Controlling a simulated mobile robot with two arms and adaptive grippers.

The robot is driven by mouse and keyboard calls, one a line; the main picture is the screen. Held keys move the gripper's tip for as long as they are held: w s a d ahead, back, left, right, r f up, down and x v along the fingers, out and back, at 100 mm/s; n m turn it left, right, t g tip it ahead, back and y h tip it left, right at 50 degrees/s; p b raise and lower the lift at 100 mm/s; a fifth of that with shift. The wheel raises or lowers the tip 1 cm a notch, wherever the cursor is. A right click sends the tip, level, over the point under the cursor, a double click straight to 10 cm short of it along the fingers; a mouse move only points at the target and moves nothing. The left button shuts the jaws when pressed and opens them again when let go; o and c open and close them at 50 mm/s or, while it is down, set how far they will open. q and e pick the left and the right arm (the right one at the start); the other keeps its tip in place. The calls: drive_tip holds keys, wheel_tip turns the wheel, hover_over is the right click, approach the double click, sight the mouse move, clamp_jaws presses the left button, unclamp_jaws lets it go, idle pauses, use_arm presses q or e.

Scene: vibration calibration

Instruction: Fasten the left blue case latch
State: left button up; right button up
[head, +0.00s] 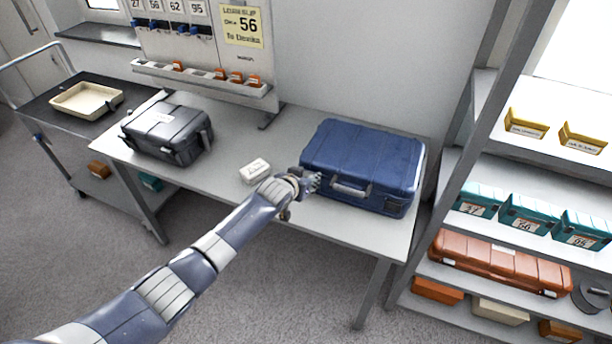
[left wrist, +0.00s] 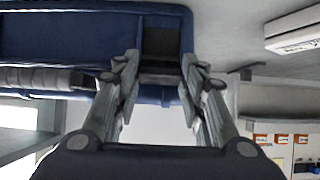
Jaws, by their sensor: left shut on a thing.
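The blue case (head: 362,160) lies closed on the grey table, with its handle (head: 350,189) on the front side. In the left wrist view the case (left wrist: 60,35) fills the top left, and its handle (left wrist: 40,78) shows left of my fingers. My left gripper (head: 313,182) is at the left part of the case front. In the left wrist view my left gripper (left wrist: 160,65) has its fingers on either side of the dark left latch (left wrist: 161,42) and is shut on it. My arm hides the latch in the head view. My right gripper is not in view.
A small white box (head: 254,171) lies left of my left gripper. A dark grey case (head: 165,133) stands at the table's left. A shelf rack (head: 455,165) with teal bins and an orange case (head: 500,262) stands close on the right.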

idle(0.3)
use_arm(q)
drive_tip(key=o, duration=1.1)
drive_tip(key=shift+c, duration=0.2)
drive_tip(key=shift+s+r, duration=0.1)
drive_tip(key=v, duration=1.1)
drive_tip(key=shift+s+r, duration=0.15)
drive_tip(key=shift+s, duration=0.15)
drive_tip(key=shift+a, duration=0.1)
